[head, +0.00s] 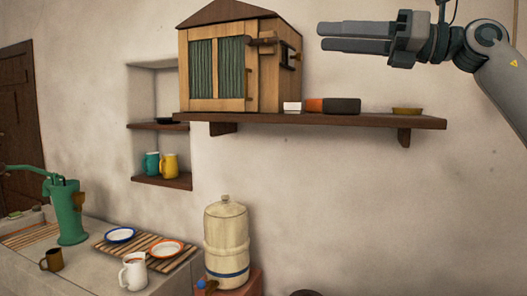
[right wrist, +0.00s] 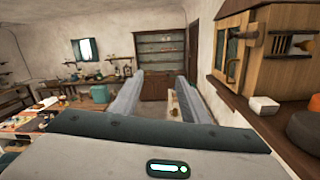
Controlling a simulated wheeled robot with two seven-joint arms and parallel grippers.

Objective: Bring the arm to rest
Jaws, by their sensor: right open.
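My right gripper (head: 322,37) is raised at the upper right in the head view, its arm coming in from the right edge. Its two fingers point left and are apart, with nothing held between them. It appears above the level of the items on the wall shelf. In the right wrist view its fingers (right wrist: 157,92) also show spread, with the room visible between them. My left gripper is in neither view.
The wooden shelf (head: 350,121) bears a house-shaped cabinet (head: 230,62), a white block (head: 292,107), a dark-and-orange item (head: 342,105) and a yellow dish (head: 407,111). Below stand a cream dispenser (head: 226,240), a white pitcher (head: 133,272) and a green pump (head: 70,212). The wall below the shelf is bare.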

